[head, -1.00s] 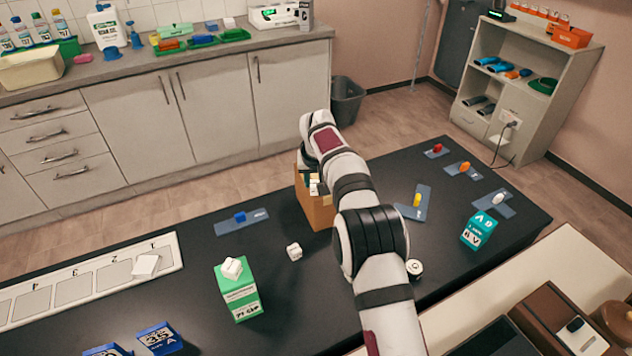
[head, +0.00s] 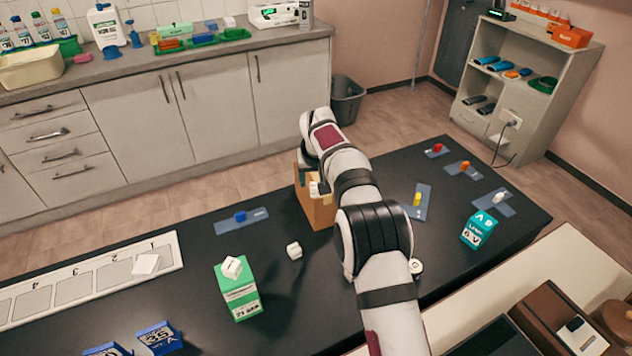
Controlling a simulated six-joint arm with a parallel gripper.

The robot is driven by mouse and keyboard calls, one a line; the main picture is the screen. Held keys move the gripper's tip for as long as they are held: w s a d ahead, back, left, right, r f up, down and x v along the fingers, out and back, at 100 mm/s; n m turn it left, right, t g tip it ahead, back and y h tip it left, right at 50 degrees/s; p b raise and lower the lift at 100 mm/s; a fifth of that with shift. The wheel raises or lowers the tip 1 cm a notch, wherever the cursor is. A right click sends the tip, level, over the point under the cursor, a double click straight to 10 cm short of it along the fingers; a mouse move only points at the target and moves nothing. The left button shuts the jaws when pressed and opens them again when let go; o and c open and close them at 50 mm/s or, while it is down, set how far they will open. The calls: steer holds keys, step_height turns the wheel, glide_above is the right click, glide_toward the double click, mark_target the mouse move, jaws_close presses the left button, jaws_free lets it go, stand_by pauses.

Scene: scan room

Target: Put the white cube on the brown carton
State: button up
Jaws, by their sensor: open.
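The brown carton (head: 320,212) stands on the black table under the end of my arm, which hides much of its top. One white cube (head: 294,250) lies on the table in front of the carton, apart from it.
A white numbered strip (head: 60,290) with a white square piece (head: 146,264) lies at the left. Blue boxes (head: 160,338) stand at the front left. A teal box (head: 478,229) and small coloured pieces on blue mats are at the right.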

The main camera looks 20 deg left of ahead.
steer(key=v, duration=1.1)
steer(key=s+d+r+m+g, duration=0.1)
steer(key=s+d+r, duration=0.1)
steer(key=s+d, duration=0.3)
steer(key=s+d+r+m, duration=0.2)
steer(key=s+d, duration=0.1)
steer(key=d, duration=0.4)
steer(key=s+d+m+g, duration=0.1)
steer(key=s+d+m, duration=0.1)
steer(key=s+d, duration=0.45)
steer(key=s+d+m+g, duration=0.15)
steer(key=s+d, duration=0.25)
steer(key=s, duration=0.5)
steer(key=s+d+f+m, duration=0.1)
steer(key=s+f, duration=0.1)
steer(key=s, duration=0.5)
steer(key=s+d+f+m, duration=0.2)
steer(key=s+f, duration=0.1)
steer(key=s, duration=0.5)
steer(key=shift+s+f+g, duration=0.3)
steer(key=shift+s+g, duration=0.05)
steer(key=shift+g, duration=0.1)
